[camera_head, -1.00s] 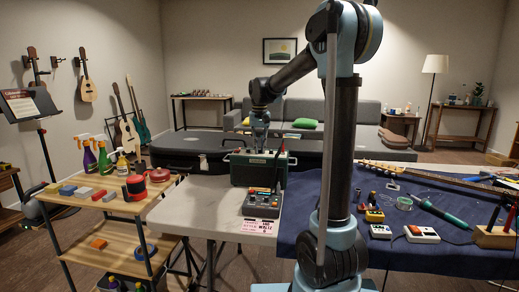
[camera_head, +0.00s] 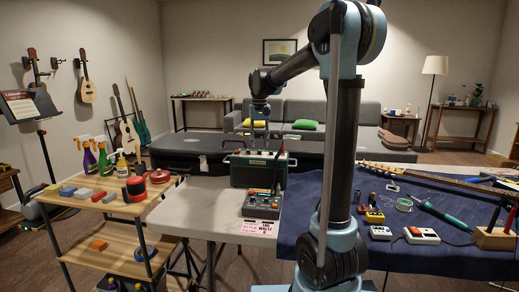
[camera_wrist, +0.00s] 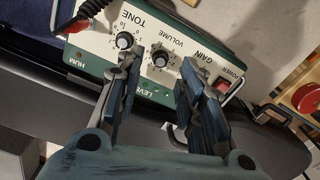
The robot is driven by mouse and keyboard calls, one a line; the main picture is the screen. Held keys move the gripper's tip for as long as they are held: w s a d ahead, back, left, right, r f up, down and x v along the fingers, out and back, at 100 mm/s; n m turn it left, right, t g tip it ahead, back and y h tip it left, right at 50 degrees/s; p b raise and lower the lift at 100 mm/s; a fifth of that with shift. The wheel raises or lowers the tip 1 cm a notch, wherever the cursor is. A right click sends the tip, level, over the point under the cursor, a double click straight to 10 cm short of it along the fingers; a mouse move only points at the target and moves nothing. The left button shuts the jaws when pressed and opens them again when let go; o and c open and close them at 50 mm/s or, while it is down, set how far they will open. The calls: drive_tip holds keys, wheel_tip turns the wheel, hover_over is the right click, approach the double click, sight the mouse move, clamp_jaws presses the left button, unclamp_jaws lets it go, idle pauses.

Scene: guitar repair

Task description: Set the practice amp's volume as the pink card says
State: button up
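The practice amp (camera_head: 258,170) is a dark green box on the pale table. Its top panel (camera_wrist: 98,62) fills the upper part of the wrist view, with labels upside down. The black volume knob (camera_wrist: 160,58) shows beyond the gap between my fingers. The tone knob (camera_wrist: 124,40) is left of it, close to my left fingertip. The area by the GAIN label is partly hidden by my right finger. My gripper (camera_wrist: 157,72) is open and empty, above the amp; I cannot see contact. The pink card (camera_head: 258,227) lies at the table's front edge; its writing is too small to read.
A grey pedal-like box with coloured knobs (camera_head: 262,205) stands in front of the amp. A red cable plug (camera_wrist: 78,24) and a red power switch (camera_wrist: 228,80) are on the panel. A dark case (camera_head: 190,146) lies behind. The blue-covered bench (camera_head: 420,255) with tools is right.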

wheel_tip(320, 180, up, 8)
drive_tip(key=shift+r, duration=0.25)
idle(0.4)
